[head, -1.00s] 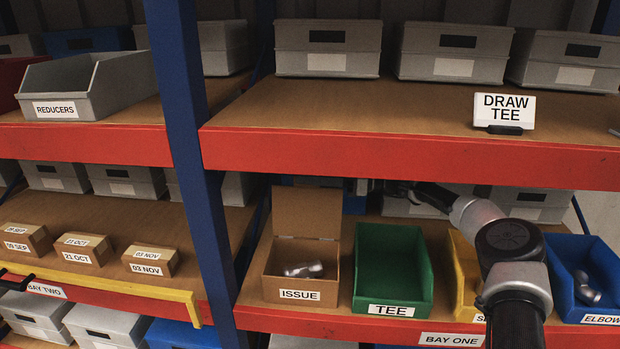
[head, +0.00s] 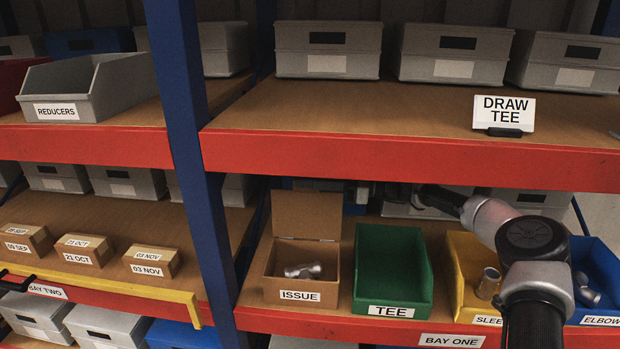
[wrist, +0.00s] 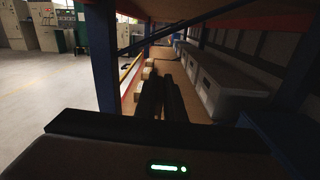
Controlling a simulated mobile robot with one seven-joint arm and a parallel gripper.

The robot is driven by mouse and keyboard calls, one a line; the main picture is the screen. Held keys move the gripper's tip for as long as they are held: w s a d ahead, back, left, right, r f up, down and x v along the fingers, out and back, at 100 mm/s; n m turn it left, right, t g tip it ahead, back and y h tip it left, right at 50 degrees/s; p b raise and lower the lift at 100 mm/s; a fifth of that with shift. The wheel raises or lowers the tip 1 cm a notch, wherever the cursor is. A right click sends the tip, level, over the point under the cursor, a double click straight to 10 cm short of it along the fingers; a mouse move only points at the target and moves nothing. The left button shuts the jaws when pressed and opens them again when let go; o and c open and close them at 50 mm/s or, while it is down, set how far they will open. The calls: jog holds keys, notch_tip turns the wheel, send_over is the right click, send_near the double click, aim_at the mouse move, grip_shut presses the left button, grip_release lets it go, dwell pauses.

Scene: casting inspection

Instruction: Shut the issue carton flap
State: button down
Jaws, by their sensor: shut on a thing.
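The issue carton (head: 301,293) is a brown box with an ISSUE label, on the middle shelf of bay one. Its flap (head: 307,214) stands upright at the back, so the carton is open. A grey metal tee fitting (head: 303,271) lies inside. In the wrist view, the two dark fingers (wrist: 160,98) lie close together, pointing along the shelf. What lies between them cannot be made out, and the head view does not show whether they touch the flap.
Right of the carton stand a green TEE bin (head: 390,284), a yellow bin (head: 462,269) and a blue ELBOW bin (head: 604,267). My arm passes over the bins. Grey bins (wrist: 222,86) line the shelf's back. The upper shelf (head: 420,158) is above; a blue upright (head: 196,170) stands left.

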jog(key=s+f+n, duration=0.4)
jog(key=s+n, duration=0.4)
jog(key=s, duration=0.4)
jog(key=s+f+n+b, duration=0.4)
jog(key=s+f+n, duration=0.2)
jog(key=f, duration=0.6)
jog(key=shift+s+a+n, duration=0.2)
jog(key=shift+s+n, duration=0.15)
jog(key=shift+n, duration=0.55)
jog(key=c, duration=1.8)
grip_release()
jog(key=shift+c, duration=0.2)
jog(key=shift+d, duration=0.1)
